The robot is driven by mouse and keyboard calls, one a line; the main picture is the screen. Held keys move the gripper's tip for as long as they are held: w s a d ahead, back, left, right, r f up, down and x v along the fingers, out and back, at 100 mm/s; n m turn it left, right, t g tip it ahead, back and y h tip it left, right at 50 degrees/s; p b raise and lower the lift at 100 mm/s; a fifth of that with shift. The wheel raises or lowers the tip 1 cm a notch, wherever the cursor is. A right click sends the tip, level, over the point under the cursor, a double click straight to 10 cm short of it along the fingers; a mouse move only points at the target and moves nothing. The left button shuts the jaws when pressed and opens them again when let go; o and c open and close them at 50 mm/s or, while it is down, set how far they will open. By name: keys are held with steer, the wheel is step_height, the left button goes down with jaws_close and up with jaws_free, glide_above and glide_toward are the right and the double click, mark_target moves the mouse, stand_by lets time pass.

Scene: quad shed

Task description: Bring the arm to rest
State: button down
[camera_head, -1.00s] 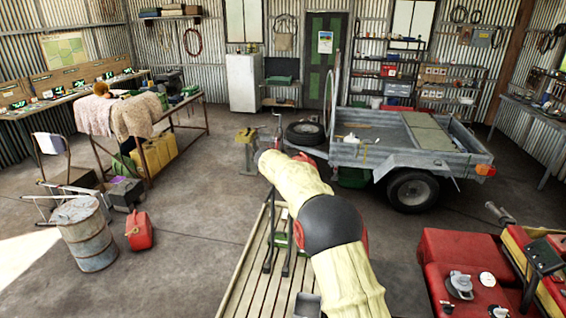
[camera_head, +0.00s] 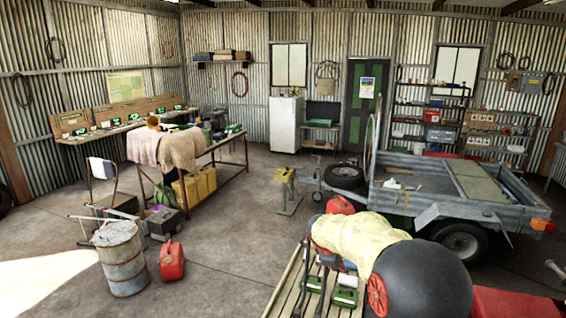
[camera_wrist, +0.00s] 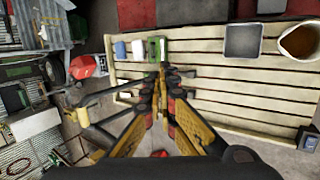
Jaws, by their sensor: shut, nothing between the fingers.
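My gripper (camera_wrist: 163,75) shows in the wrist view with its yellow and dark fingers drawn together at the tips and nothing between them. It is over the slatted bench (camera_wrist: 215,105), near its edge. I cannot tell the height above the slats. A green item (camera_wrist: 156,48), a white item (camera_wrist: 138,48) and a blue item (camera_wrist: 121,50) are on the bench just beyond the fingertips. In the head view my cream-sleeved arm with its black joint covers much of the bench (camera_head: 285,295), and the fingertips are not clear there.
A grey tray (camera_wrist: 243,42) and a brown-filled container (camera_wrist: 300,42) are also on the bench. A trailer (camera_head: 450,205) stands behind my arm. A drum (camera_head: 122,258) and a red fuel can (camera_head: 172,260) stand left. The concrete floor between is clear.

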steer(key=s+f+m+y+b, duration=0.1)
steer(key=s+f+m+b, duration=0.3)
steer(key=s+b, duration=0.4)
steer(key=s+f+m+y+b, duration=0.1)
steer(key=s+f+m+b, duration=0.3)
steer(key=s, duration=1.9)
steer(key=s+f+m+y+b, duration=0.2)
steer(key=s+f+m+b, duration=0.2)
steer(key=s+b, duration=0.8)
steer(key=s+m, duration=0.1)
steer(key=s, duration=0.3)
steer(key=shift+f+t, duration=0.2)
steer(key=shift+t, duration=0.1)
